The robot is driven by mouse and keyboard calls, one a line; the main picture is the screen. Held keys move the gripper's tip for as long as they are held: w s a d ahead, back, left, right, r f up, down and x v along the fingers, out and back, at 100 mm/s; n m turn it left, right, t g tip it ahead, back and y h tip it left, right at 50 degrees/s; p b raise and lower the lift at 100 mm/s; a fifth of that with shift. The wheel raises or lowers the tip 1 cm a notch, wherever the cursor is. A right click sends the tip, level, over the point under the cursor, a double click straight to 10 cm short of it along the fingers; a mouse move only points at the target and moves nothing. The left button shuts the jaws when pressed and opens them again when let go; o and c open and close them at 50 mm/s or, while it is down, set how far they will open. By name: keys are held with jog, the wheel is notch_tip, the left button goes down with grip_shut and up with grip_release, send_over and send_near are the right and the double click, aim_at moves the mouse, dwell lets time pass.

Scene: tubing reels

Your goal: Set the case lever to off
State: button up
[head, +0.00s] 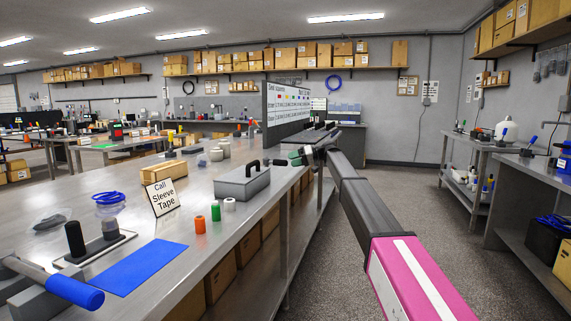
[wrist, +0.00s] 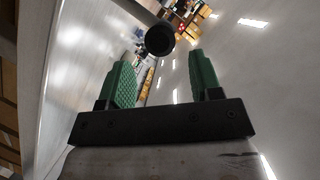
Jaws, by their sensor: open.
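A grey case (head: 242,188) with a black bar (head: 255,165) on its top stands near the right edge of the long metal bench. My gripper (head: 297,157), with green fingers, is beyond and right of the case, seen small in the head view. In the wrist view my gripper (wrist: 160,78) is open, its green fingers wide apart. A black round end (wrist: 160,39) shows beyond and between the fingertips, not visibly gripped. I cannot tell whether it belongs to the case lever. The lever's setting cannot be read.
On the bench (head: 215,262) are a sign (head: 164,197), an orange spool (head: 199,224), a blue mat (head: 140,267), a blue-gripped handle (head: 75,291) and a cardboard box (head: 163,171). A white board (head: 296,103) stands behind my gripper. The floor (head: 405,195) right of the bench is clear.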

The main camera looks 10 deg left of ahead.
jog(key=shift+v, duration=2)
jog(key=s+d+f+m+t+h, duration=0.1)
jog(key=s+d+f+m+h, duration=0.1)
jog(key=s+d+f, duration=0.7)
jog(key=s+d+f+m+t+h, duration=0.1)
jog(key=s+d+f+m+h, duration=0.35)
jog(key=f, duration=0.85)
jog(key=s+d+f+t+h, duration=0.1)
jog(key=s+d+f, duration=0.75)
jog(key=f, duration=0.25)
jog(key=s+d+f+m+h, duration=0.1)
jog(key=s+d+f, duration=0.3)
jog(key=s, duration=0.5)
jog(key=s+d+f+m+h, duration=0.1)
jog(key=s+d+f+h, duration=0.2)
jog(key=s+d, duration=0.6)
jog(key=s+d+f+m+h, duration=0.2)
jog(key=s+d+f+h, duration=0.1)
jog(key=s+d+f, duration=0.4)
jog(key=s, duration=0.2)
jog(key=shift+s, duration=0.4)
jog(key=shift+f, duration=0.15)
